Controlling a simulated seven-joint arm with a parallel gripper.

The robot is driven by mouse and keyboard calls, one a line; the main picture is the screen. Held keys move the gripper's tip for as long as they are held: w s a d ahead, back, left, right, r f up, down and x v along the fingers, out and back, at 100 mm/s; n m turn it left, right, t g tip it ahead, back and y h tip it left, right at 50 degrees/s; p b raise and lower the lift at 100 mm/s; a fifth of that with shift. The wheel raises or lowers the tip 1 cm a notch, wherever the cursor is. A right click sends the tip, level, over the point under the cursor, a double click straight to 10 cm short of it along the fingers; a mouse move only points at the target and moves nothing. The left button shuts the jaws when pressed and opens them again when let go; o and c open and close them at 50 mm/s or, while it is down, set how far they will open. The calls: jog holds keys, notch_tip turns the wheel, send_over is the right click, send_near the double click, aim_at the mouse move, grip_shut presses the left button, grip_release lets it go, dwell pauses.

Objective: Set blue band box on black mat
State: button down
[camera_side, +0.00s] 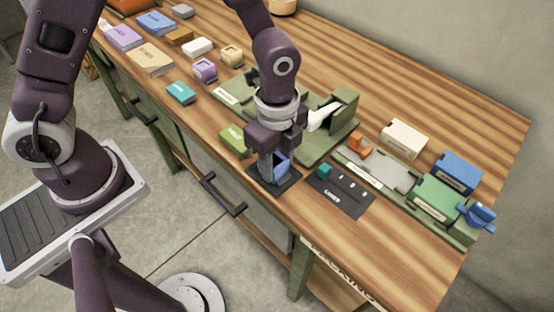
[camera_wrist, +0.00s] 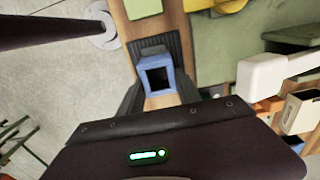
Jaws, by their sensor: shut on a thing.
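The blue band box (camera_side: 282,162) is a small blue block, partly hidden behind a finger in the side view. In the wrist view the blue band box (camera_wrist: 158,63) shows a dark square opening. My gripper (camera_side: 270,168) points down over the black mat (camera_side: 287,184), shut on the box. In the wrist view the fingers of my gripper (camera_wrist: 160,92) stand on either side of it. The black mat (camera_wrist: 174,45) shows ribbed behind the box. The box is at or just above the mat; I cannot tell if it touches.
A dark slotted plate (camera_side: 345,195) with a small teal block lies right of the mat. A green block (camera_side: 233,138) lies to its left. A green fixture with a white lever (camera_side: 323,116) stands behind.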

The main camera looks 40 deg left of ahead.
aim_at(277, 162)
jog(key=c, duration=0.8)
grip_release()
jog(key=shift+f, duration=0.1)
jog(key=shift+c, duration=0.2)
notch_tip(277, 162, up, 12)
jog(key=s+a+r+n+t, duration=0.5)
jog(key=s+a+r+n, duration=0.6)
jog(key=n, duration=0.7)
jog(key=s+a, duration=0.1)
jog(key=s, duration=0.2)
jog(key=shift+a+t, duration=0.3)
jog(key=shift+s, duration=0.1)
